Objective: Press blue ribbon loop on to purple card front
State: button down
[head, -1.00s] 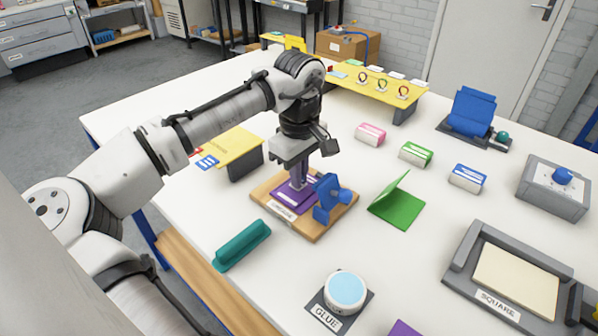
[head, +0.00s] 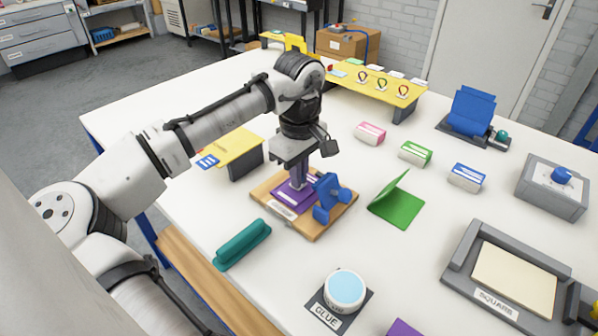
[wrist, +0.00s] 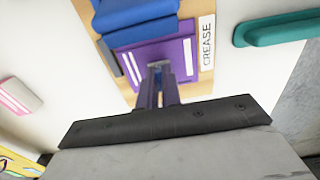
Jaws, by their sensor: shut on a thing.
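The purple card (head: 285,200) lies on the wooden board labelled CREASE (head: 316,232), with white strips on its face. It fills the middle of the wrist view (wrist: 178,50). My gripper (head: 297,186) points down over the card, its fingertips at or just above the card's face; I cannot tell if they touch. In the wrist view the fingers (wrist: 158,70) are shut on a small blue thing, the blue ribbon loop (wrist: 158,64). Most of the loop is hidden by the fingers.
A blue clamp-like part (head: 330,198) stands on the board close right of my gripper. A teal bar (head: 242,244) lies front left, a folded green card (head: 397,205) right. A glue pot (head: 345,288) stands in front. A yellow rack (head: 375,80) with loops is behind.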

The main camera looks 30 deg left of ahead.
jog(key=shift+f, duration=0.4)
dwell(0.7)
jog(key=shift+r, duration=0.1)
jog(key=c, duration=1.2)
grip_release()
jog(key=shift+r, duration=0.15)
jog(key=shift+r+p, duration=3.7)
jog(key=shift+r, duration=0.2)
